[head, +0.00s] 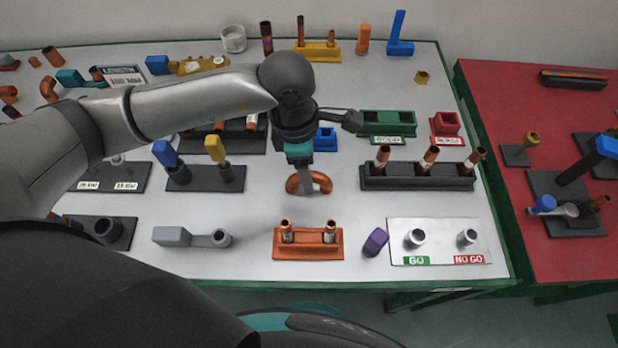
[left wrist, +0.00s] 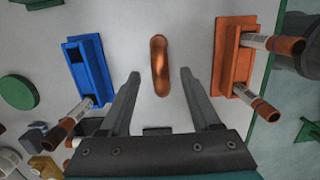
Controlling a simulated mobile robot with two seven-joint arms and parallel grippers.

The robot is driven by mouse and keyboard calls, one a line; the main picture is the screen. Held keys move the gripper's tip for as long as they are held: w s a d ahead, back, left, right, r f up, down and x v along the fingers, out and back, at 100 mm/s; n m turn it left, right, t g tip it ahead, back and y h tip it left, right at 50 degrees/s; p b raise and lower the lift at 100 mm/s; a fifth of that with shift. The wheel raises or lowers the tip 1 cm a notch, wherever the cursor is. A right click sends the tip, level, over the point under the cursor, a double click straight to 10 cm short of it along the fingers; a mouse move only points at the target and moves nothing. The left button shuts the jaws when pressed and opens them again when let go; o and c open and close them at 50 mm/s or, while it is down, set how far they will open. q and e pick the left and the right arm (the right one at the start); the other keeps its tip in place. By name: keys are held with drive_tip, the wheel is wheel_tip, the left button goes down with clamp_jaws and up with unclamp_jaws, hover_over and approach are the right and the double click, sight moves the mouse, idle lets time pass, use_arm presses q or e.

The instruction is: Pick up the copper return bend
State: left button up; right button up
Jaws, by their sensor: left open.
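The copper return bend (head: 318,181) is a U-shaped copper tube lying on the grey table, just below my left gripper in the head view. In the left wrist view the bend (left wrist: 159,66) shows as a narrow upright copper strip beyond the fingertips, roughly centred between them. My left gripper (left wrist: 158,75) is open and points down at the bend, with nothing between its fingers. In the head view the left gripper (head: 303,180) partly covers the bend. My right gripper does not show in either view.
An orange holder (head: 308,244) with two tubes stands in front of the bend, and a blue holder (head: 325,139) stands behind it. A dark rack (head: 418,178) with copper-topped tubes is to the right. A purple block (head: 375,242) lies near the front edge.

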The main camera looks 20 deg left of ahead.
use_arm(q)
wheel_tip(320, 180, down, 3)
drive_tip(key=shift+d+f, duration=0.1)
drive_tip(key=shift+d, duration=0.05)
clamp_jaws()
idle(0.4)
